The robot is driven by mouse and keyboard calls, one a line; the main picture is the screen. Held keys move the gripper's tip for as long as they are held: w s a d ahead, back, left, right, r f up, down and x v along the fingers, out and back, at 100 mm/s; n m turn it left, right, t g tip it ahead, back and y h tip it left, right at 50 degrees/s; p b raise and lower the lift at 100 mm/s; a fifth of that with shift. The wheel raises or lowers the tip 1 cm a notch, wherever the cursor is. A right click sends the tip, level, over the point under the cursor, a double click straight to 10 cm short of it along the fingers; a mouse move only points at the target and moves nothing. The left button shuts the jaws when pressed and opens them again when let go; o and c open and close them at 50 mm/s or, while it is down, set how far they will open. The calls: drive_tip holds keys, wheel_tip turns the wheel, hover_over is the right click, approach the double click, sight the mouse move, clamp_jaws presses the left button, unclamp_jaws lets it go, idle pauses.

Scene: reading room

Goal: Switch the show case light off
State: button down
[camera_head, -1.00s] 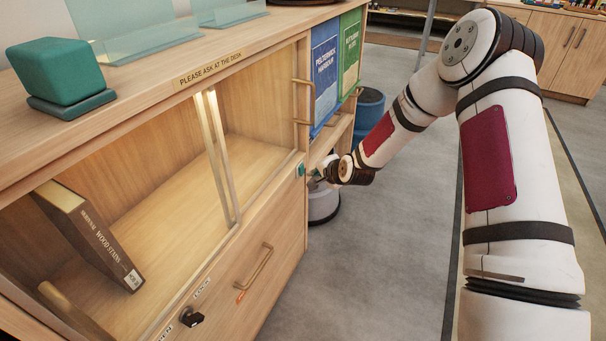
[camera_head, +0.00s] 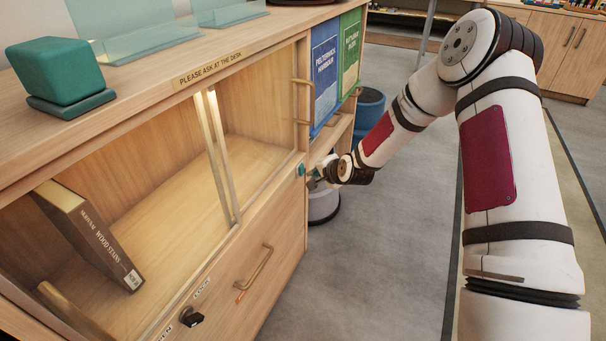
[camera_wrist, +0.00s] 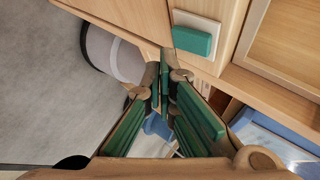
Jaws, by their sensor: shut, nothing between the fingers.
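The show case (camera_head: 262,152) has glass doors, and its inside looks brightly and warmly lit. A teal switch (camera_head: 301,169) sits on the end of the case, near its front corner. In the wrist view it is a teal rocker (camera_wrist: 193,40) on a pale plate, on a wooden face. My gripper (camera_head: 316,174) is beside the switch, just right of it in the head view. In the wrist view my gripper's green-padded fingers (camera_wrist: 164,75) are together and empty, with the tips below and left of the rocker. They look apart from it.
A key lock (camera_head: 190,318) and a drawer handle (camera_head: 255,268) are on the case front. Blue and green books (camera_head: 325,75) stand in the shelf beyond. A round pale thing (camera_head: 323,205) and a blue bin (camera_head: 368,108) stand on the floor. Open floor lies right.

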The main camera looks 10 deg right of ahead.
drive_tip(key=shift+w+a, duration=0.2)
drive_tip(key=shift+a, duration=0.05)
drive_tip(key=shift+w+a+f, duration=0.1)
drive_tip(key=shift+w+a, duration=0.1)
drive_tip(key=shift+a, duration=0.1)
idle(0.7)
drive_tip(key=shift+d, duration=0.1)
drive_tip(key=shift+s+d, duration=0.5)
drive_tip(key=shift+d, duration=0.1)
drive_tip(key=shift+s+d+r+p, duration=0.15)
drive_tip(key=shift+s+d+r, duration=0.1)
drive_tip(key=shift+s+d, duration=0.6)
drive_tip(key=shift+s+d+r+p, duration=0.2)
drive_tip(key=shift+s+d, duration=0.4)
drive_tip(key=shift+d, duration=0.45)
